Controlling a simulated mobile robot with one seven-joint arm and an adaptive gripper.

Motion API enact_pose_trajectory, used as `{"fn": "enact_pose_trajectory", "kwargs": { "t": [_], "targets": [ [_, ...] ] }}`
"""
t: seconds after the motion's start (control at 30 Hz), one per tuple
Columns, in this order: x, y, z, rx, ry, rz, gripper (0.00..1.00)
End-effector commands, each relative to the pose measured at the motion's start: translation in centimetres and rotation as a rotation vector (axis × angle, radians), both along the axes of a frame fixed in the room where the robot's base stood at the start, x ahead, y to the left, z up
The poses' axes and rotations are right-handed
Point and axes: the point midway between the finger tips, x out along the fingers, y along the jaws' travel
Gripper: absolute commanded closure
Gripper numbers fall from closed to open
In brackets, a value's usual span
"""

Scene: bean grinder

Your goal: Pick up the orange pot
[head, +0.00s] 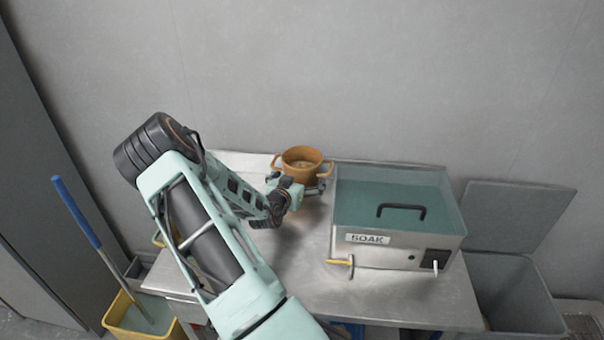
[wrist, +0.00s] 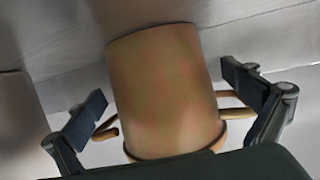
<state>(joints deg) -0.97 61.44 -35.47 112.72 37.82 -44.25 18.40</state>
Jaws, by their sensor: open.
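The orange pot (head: 302,164) stands upright on the metal table, near its back edge, with a loop handle on each side. My gripper (head: 310,188) is at the near side of the pot, low by its body. In the wrist view the pot (wrist: 165,90) fills the middle, between the two spread fingers of my gripper (wrist: 168,108). The fingers are open, one on each side, with visible gaps to the pot's wall. The pot's handles show close to the fingers; whether they touch I cannot tell.
A metal soak tank (head: 395,215) with water and a black handle stands right of the pot. The metal table (head: 300,270) is bare in front. A yellow bucket (head: 140,318) with a blue-handled mop is at left; a grey bin (head: 510,290) is at right.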

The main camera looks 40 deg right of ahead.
Motion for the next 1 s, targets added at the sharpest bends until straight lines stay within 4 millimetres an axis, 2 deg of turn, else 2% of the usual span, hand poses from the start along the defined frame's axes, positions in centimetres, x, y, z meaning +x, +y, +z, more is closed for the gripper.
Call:
{"fn": "enact_pose_trajectory", "kwargs": {
  "t": [0.07, 0.5, 0.77, 1.0],
  "targets": [
    [0.0, 0.0, 0.0, 0.000, 0.000, 0.000, 0.00],
    [0.0, 0.0, 0.0, -0.001, 0.000, 0.000, 0.48],
    [0.0, 0.0, 0.3, -0.003, -0.004, -0.001, 0.50],
    [0.1, 0.0, 2.8, -0.003, -0.008, -0.001, 0.50]
  ]
}}
